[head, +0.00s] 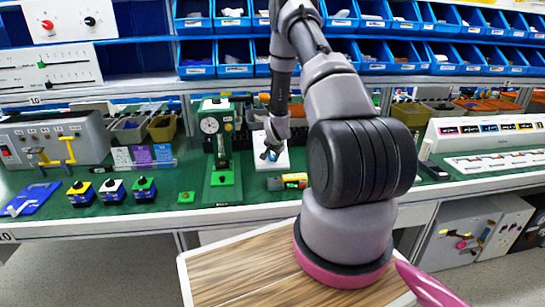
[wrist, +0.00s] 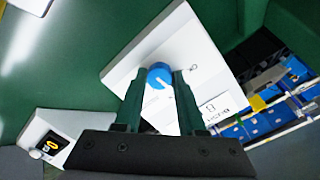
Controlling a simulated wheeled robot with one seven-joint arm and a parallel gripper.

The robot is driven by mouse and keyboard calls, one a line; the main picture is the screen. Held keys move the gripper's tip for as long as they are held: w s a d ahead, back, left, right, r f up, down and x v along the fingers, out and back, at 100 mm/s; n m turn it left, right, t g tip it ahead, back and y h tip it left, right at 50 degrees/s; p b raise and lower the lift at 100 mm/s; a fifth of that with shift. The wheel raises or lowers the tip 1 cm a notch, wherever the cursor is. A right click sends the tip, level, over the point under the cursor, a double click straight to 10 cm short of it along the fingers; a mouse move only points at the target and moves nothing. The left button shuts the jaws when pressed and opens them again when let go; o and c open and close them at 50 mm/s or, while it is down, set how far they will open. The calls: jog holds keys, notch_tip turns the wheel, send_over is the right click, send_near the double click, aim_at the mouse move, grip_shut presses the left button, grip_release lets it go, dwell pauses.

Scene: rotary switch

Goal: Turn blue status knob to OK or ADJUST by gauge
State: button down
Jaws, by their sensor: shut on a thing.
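The blue knob (wrist: 159,76) sits on a white plate (wrist: 190,44) and carries a light pointer mark. It also shows small in the head view (head: 273,155), partly hidden by my gripper. My gripper (wrist: 160,74) has one dark green finger on each side of the knob and is shut on it; in the head view my gripper (head: 269,150) reaches down onto the white plate. Printed labels (wrist: 215,108) on the plate are partly covered and hard to read. A green stand with a round dial gauge (head: 209,126) is left of the plate; its reading is too small to tell.
A small yellow and red box (head: 294,181) is just in front of the plate. Several coloured button boxes (head: 112,191) stand to the left on the green bench top (head: 240,188). Blue bins (head: 235,70) line the back. A white slanted device (wrist: 50,138) is at lower left in the wrist view.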

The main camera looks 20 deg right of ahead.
jog(key=n, duration=0.5)
jog(key=shift+n+h, duration=0.3)
jog(key=shift+n, duration=2)
jog(key=c, duration=0.8)
grip_release()
jog(key=v, duration=1)
jog(key=shift+s+r, duration=0.3)
